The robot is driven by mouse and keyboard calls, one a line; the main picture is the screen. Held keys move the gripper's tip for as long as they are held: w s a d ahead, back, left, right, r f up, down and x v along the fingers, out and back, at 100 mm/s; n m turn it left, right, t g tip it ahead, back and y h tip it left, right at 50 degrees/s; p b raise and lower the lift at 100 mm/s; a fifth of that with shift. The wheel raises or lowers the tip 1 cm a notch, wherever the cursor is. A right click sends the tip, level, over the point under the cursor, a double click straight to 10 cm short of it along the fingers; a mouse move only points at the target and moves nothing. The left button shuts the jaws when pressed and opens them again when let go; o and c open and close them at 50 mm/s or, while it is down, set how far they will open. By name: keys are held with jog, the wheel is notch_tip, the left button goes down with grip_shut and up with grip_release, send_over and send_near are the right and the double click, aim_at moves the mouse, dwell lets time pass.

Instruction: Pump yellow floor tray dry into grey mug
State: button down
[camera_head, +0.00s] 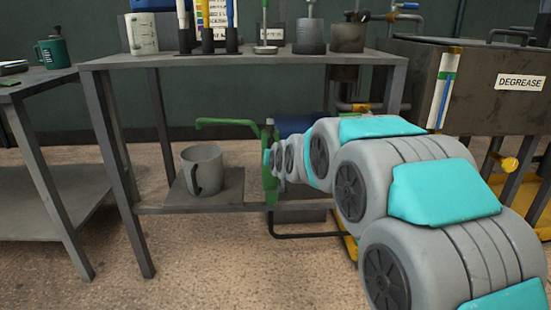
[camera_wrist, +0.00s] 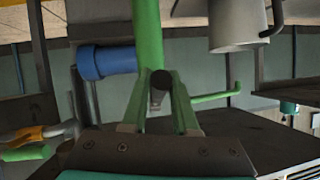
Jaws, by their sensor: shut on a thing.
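The grey mug (camera_head: 207,163) stands upright on a flat dark plate on the low shelf under the bench, its handle toward me. It also shows in the wrist view (camera_wrist: 236,22). A green pump (camera_head: 270,180) with a spout (camera_head: 228,122) pointing left stands right of the mug. The spout is above the mug's height. My gripper (camera_wrist: 160,102) is shut on the pump's handle, whose dark round end shows between the fingers. My arm hides much of the pump in the head view. Yellow edges low behind my arm (camera_head: 350,247) may be the floor tray; its inside is hidden.
The bench top (camera_head: 240,61) above carries a measuring jug (camera_head: 142,34), pens and metal pots. A DEGREASE tank (camera_head: 500,100) with yellow pipe ends stands at right. Floor in front is clear.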

jog(key=shift+f, duration=0.15)
jog(key=c, duration=0.7)
grip_release()
jog(key=shift+s, duration=0.1)
jog(key=shift+p+v, duration=0.45)
jog(key=shift+v, duration=3.35)
